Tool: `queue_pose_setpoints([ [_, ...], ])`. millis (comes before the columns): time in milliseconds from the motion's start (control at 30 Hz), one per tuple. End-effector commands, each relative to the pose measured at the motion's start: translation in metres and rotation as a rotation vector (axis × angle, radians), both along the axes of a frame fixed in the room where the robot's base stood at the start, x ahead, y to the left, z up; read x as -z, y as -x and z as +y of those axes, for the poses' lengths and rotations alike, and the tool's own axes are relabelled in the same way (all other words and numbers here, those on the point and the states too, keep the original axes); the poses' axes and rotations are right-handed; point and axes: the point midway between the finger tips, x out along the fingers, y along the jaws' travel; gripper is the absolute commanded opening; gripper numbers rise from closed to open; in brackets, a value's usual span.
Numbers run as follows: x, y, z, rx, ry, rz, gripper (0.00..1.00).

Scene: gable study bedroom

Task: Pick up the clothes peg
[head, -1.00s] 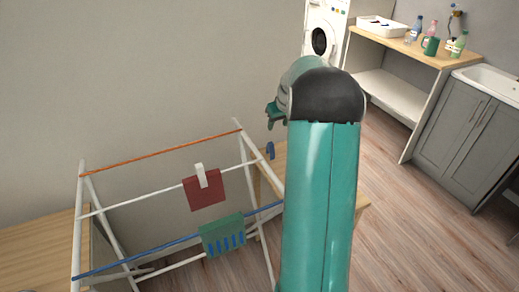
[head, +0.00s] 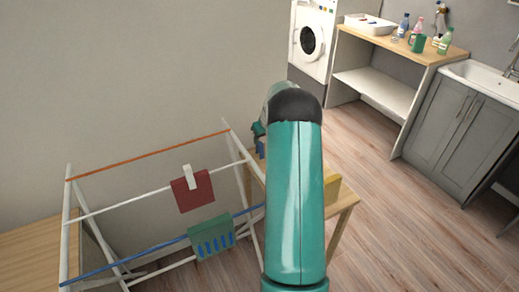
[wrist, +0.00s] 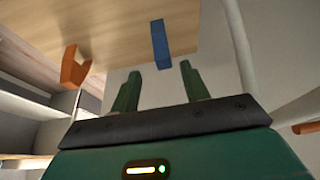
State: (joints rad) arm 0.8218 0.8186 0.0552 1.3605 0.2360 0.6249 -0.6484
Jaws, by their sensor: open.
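A small blue bar-shaped thing, which looks like the clothes peg (wrist: 161,45), stands out against a pale wooden surface in the wrist view. My gripper (wrist: 159,69) is open, with its two green fingers apart. The peg's near end shows in the gap between the fingertips; I cannot tell how deep it lies between them, and nothing is gripped. In the head view my gripper (head: 257,132) is partly hidden behind my arm, with the blue peg (head: 261,148) just below it over the small wooden table. A white clip (head: 188,177) holds a red cloth on the drying rack.
The white drying rack (head: 69,230), with a red cloth (head: 194,194) and a green cloth (head: 212,240), stands close left of the table (head: 345,202). An orange thing (wrist: 75,68) lies left of the peg. A yellow thing (head: 332,190) stands right of my arm. Floor at right is clear.

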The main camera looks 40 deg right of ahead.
Motion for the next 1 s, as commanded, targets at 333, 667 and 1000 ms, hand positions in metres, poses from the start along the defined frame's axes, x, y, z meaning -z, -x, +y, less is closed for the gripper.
queue_pose_setpoints([
  [333,0.043,-0.020,0.000,-0.004,-0.001,0.002,0.45],
  [667,0.048,-0.022,-0.001,-0.003,0.000,0.000,0.42],
  [1000,0.047,-0.022,-0.001,-0.004,-0.001,0.000,0.00],
])
